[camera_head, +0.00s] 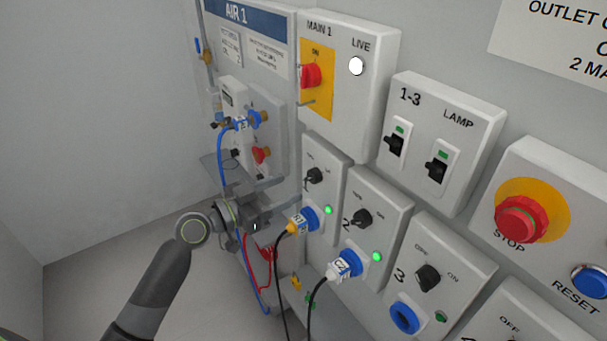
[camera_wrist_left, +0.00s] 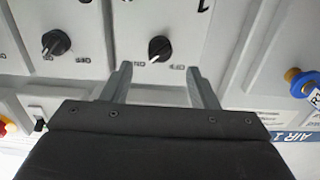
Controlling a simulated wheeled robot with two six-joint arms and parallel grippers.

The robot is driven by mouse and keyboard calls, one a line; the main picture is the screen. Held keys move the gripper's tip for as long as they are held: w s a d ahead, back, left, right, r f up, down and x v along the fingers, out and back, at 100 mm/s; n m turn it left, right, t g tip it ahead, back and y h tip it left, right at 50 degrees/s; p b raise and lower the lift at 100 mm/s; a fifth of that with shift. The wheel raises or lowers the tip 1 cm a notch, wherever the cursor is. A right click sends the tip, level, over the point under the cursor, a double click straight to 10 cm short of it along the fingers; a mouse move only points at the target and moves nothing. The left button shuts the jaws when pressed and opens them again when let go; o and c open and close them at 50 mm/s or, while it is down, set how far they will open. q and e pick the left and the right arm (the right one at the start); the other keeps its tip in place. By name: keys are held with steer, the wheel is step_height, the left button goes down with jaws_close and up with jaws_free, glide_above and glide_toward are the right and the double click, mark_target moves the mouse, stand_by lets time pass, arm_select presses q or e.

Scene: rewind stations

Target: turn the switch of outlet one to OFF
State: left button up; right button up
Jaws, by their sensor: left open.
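The outlet one switch is a black rotary knob (camera_head: 314,175) on a light grey box (camera_head: 334,166) in the head view. The green lamp (camera_head: 328,210) below it is lit. In the left wrist view the knob (camera_wrist_left: 160,48) lies just past my fingertips, about midway between them. Its pale mark seems to point to the lower left, on the side of the ON label. My left gripper (camera_head: 297,191) is open and empty, with its fingers (camera_wrist_left: 160,72) pointing at the box. I cannot tell whether they touch anything. My right gripper is not in view.
A yellow and blue plug (camera_head: 303,220) with a black cable sits close below my left fingers. Outlet two's knob (camera_head: 360,218) and white plug (camera_head: 343,266) are to the right. The red main switch (camera_head: 311,75) is above. Air fittings and hoses (camera_head: 222,150) are behind my gripper.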

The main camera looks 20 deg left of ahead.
mark_target(308, 179)
arm_select(q)
steer(key=p+x, duration=0.1)
steer(key=x, duration=0.5)
steer(key=shift+p, duration=0.35)
steer(key=c, duration=1)
